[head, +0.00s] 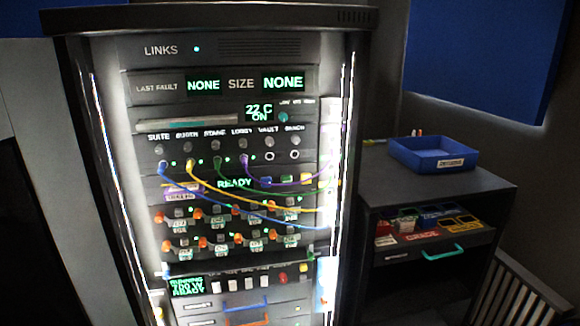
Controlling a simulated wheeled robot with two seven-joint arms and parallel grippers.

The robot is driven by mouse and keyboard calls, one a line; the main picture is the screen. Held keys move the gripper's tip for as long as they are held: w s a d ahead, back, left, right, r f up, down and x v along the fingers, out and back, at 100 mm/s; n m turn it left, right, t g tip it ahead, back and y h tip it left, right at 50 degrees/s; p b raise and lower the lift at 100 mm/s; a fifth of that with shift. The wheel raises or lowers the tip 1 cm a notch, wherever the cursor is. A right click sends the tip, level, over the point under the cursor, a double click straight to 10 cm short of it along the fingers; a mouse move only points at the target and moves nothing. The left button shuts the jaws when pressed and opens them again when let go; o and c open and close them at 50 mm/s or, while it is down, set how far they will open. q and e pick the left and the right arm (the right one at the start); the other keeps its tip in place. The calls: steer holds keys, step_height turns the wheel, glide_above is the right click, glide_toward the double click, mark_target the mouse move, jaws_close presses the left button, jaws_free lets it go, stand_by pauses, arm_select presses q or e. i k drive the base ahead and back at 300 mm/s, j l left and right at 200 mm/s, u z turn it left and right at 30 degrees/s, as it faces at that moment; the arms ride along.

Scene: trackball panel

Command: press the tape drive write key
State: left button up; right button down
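A dark equipment rack (88,150) stands in the middle of the head view. A unit with a green READY display (234,184) sits at its mid height, and it looks like the tape drive. Neither of my grippers is in view.
Blue, yellow, green and purple cables (245,218) droop across the rack front. Orange and grey knobs (205,242) lie below. At right, a dark cabinet (440,185) holds a blue tray (432,155) and an open drawer with a teal handle (445,253).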

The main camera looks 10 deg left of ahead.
mark_target(285, 179)
steer(key=i+j+u, duration=0.1)
steer(key=i+j, duration=1)
